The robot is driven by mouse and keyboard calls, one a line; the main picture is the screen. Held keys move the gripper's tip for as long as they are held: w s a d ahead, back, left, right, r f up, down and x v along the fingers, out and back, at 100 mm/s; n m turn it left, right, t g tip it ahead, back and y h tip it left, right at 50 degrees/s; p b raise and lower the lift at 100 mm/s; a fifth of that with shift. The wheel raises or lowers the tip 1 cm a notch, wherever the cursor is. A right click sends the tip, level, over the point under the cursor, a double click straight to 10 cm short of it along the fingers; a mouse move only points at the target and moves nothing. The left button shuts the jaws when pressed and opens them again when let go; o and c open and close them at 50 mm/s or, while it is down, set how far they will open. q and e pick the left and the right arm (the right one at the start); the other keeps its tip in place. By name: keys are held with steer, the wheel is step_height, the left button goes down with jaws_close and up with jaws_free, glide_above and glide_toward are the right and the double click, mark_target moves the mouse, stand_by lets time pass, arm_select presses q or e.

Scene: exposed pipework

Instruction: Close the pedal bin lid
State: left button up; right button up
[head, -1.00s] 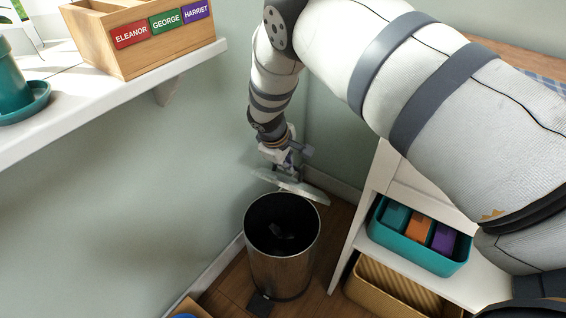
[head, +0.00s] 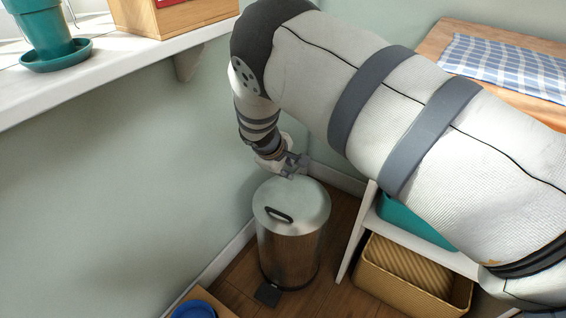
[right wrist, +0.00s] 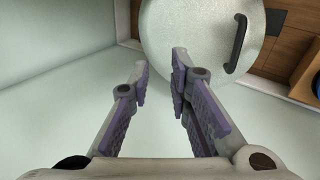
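The pedal bin (head: 290,252) is a shiny metal cylinder standing on the floor in the corner. Its pale round lid (head: 303,200) lies flat over the top and hides the inside. A black handle (head: 278,215) sits on the lid, and a dark pedal (head: 267,295) is at the bin's foot. My right gripper (head: 294,167) is at the lid's far edge; whether it touches is unclear. In the right wrist view its purple-padded fingers (right wrist: 161,68) stand apart with nothing between them, and the lid (right wrist: 195,35) shows beyond them. My left gripper is not in view.
A white shelf unit with a teal bin (head: 415,222) and a yellow basket (head: 400,275) stands right of the bin. A wall shelf (head: 110,80) with a teal pot (head: 45,35) and a wooden box (head: 180,18) is at upper left. A blue round thing (head: 195,310) is at the bottom.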

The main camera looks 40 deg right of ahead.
steer(key=v, duration=1)
steer(key=shift+r, duration=0.15)
steer(key=shift+s, duration=0.15)
